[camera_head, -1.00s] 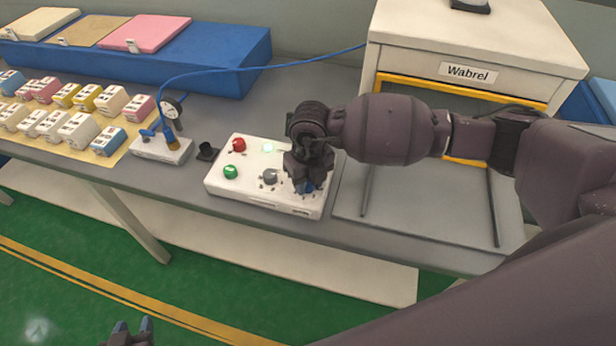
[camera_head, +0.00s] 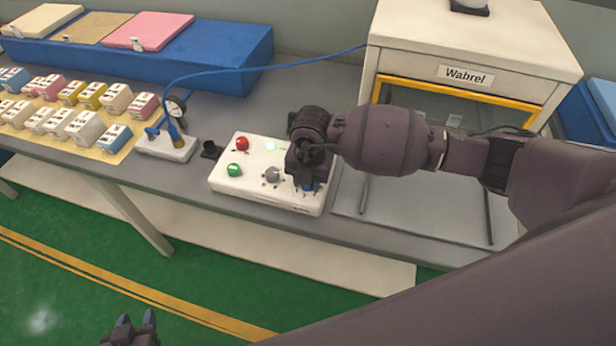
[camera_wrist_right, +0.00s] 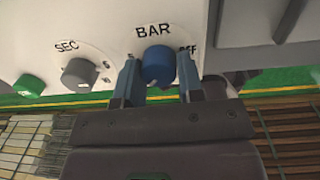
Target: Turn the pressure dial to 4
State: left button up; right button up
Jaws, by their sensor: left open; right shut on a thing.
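The blue pressure dial (camera_wrist_right: 158,64), under the word BAR, sits on the white control box (camera_head: 240,185) in the middle of the table. My right gripper (camera_wrist_right: 159,72) is shut on this dial, with one finger on each side of it. The number the dial points to cannot be read; the marks beside it are partly covered by the fingers. In the head view the right hand (camera_head: 306,178) hides most of the dial. My left gripper (camera_head: 132,326) is open and empty at the bottom edge, over the floor.
A grey SEC knob (camera_wrist_right: 79,73), a green button (camera_head: 234,170) and a red button (camera_head: 242,143) share the box. The Wabrel machine (camera_head: 410,55) stands at the right. Several small coloured blocks lie at the left.

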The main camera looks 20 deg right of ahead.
jog(key=shift+w+m, duration=0.1)
jog(key=shift+m, duration=0.3)
jog(key=o, duration=0.9)
jog(key=shift+o, duration=0.2)
jog(key=shift+r, duration=0.1)
notch_tip(320, 180, up, 11)
jog(key=shift+s+d+b, duration=0.15)
jog(key=shift+s+b, duration=0.05)
jog(key=shift+b, duration=0.1)
jog(key=shift+f, duration=0.2)
